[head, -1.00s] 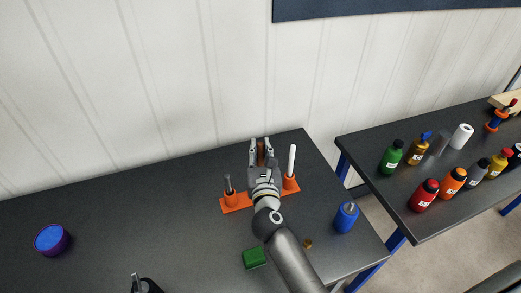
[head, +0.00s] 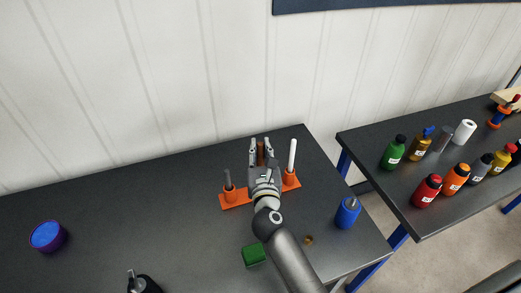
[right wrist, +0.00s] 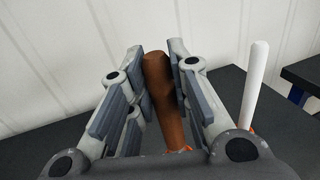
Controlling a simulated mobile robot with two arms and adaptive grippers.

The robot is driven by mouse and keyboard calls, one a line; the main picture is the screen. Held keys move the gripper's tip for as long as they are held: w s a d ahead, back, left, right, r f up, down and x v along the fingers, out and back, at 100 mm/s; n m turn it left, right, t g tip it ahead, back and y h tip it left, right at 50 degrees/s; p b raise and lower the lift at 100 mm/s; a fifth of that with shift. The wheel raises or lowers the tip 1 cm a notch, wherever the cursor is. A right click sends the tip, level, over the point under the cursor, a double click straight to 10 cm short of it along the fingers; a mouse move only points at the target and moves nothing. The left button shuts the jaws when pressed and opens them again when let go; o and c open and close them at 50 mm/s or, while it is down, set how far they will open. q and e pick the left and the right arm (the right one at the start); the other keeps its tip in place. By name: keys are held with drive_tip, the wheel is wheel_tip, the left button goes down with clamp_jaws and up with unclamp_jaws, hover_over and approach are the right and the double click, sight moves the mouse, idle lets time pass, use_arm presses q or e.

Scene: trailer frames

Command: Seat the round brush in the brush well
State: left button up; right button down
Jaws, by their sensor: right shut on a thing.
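My right gripper (head: 262,150) is shut on the round brush, whose brown handle (right wrist: 163,100) stands nearly upright between the fingers in the right wrist view. The handle top also shows between the fingertips in the head view. The orange rack (head: 237,199) lies on the dark table, with a dark grey rod (head: 228,180) upright in its left holder and a white rod (head: 292,155) in its right one. My gripper covers the rack's middle. Orange shows at the foot of the handle in the wrist view. The brush's lower end and the brush well are hidden, so I cannot tell whether it is seated.
A green block (head: 254,254) and a small brown piece (head: 308,240) lie near my right forearm. A blue bottle (head: 347,213) stands at the right, a purple-blue bowl (head: 47,236) at the left. Several bottles stand on another table.

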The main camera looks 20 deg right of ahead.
sight(261, 163)
drive_tip(key=shift+f+b, duration=1.85)
drive_tip(key=shift+f, duration=0.35)
drive_tip(key=c, duration=1.3)
unclamp_jaws()
drive_tip(key=shift+r, duration=0.1)
drive_tip(key=shift+o, duration=0.2)
drive_tip(key=v, duration=1.2)
drive_tip(key=shift+s, duration=0.1)
